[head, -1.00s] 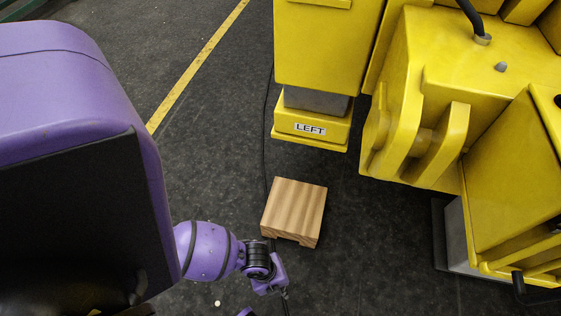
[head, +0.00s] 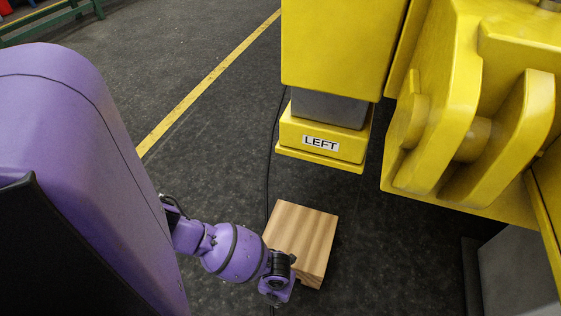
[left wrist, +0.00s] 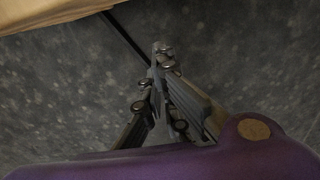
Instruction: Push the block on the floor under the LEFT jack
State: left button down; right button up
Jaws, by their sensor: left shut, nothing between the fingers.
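The wooden block (head: 302,238) lies on the floor in front of the yellow foot of the LEFT jack (head: 322,142), with a gap between them. The jack's foot appears raised on its grey post. My left arm comes in from the left, its wrist overlapping the block's near left corner in the head view; the fingers are hidden there. In the left wrist view my left gripper (left wrist: 160,50) is shut and empty, low over the floor. The block's edge (left wrist: 50,15) shows at the upper left, apart from the fingertips. My right gripper is not in view.
Yellow boom machinery (head: 465,120) stands to the right of the jack. A dark cable (head: 270,165) runs along the floor left of the jack and block. A yellow line (head: 205,85) crosses the floor at left. Floor between block and jack is clear.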

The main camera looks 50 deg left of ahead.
pick_arm(q)
jog(key=w, duration=0.1)
jog(key=w+a+f+b, duration=0.1)
jog(key=shift+w+a+f, duration=0.2)
jog(key=shift+w+a, duration=0.1)
jog(key=shift+w+a+b, duration=0.2)
jog(key=shift+w+b, duration=0.1)
jog(key=shift+w, duration=0.05)
jog(key=shift+r, duration=0.1)
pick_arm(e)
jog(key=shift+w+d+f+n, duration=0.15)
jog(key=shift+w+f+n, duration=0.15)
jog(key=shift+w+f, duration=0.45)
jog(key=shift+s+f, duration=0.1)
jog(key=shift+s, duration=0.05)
